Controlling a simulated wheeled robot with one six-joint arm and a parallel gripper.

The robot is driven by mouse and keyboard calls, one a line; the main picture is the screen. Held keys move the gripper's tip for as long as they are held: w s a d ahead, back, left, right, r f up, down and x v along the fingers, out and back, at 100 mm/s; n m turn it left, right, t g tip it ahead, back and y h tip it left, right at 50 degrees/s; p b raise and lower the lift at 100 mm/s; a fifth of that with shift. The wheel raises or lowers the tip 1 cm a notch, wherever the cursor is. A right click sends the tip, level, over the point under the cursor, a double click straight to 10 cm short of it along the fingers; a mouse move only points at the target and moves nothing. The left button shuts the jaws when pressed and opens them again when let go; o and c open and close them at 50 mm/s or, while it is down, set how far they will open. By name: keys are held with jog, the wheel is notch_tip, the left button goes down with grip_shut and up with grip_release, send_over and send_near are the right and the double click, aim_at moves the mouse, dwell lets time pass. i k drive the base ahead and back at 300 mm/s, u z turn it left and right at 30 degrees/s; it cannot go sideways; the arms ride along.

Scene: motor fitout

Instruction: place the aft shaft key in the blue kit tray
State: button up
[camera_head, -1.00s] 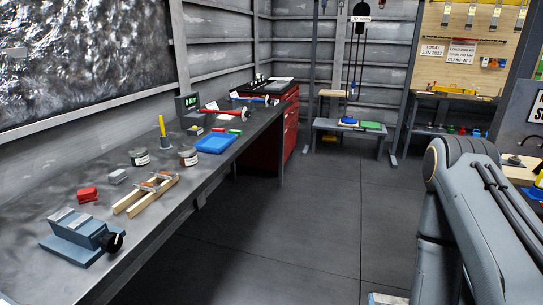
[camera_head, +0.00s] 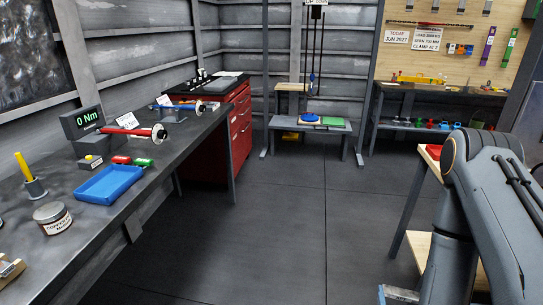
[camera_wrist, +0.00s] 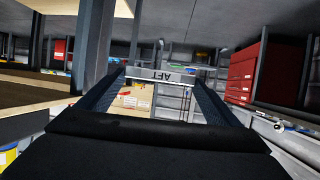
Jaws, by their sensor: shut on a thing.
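The aft shaft key (camera_wrist: 146,73) is a small pale grey bar with "AFT" on its face, upside down in the wrist view. My gripper (camera_wrist: 162,76) is shut on it, one dark finger at each end, and holds it in the air. The blue kit tray (camera_head: 110,184) lies on the long grey bench at the left in the head view, and its floor looks bare. My gripper and the key are out of the head view; only my arm shows at the right.
Beside the tray on the bench (camera_head: 83,243) are a labelled tin (camera_head: 54,219), a yellow-handled tool (camera_head: 24,168), red and green pieces (camera_head: 143,162) and a torque tester (camera_head: 84,123). A red drawer cabinet (camera_head: 240,126) stands beyond. The middle floor is clear.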

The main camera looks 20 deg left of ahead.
aim_at(104, 185)
jog(key=u, duration=0.5)
jog(key=i, duration=0.85)
jog(key=u, duration=1.35)
jog(key=i, duration=0.4)
jog(key=u, duration=0.3)
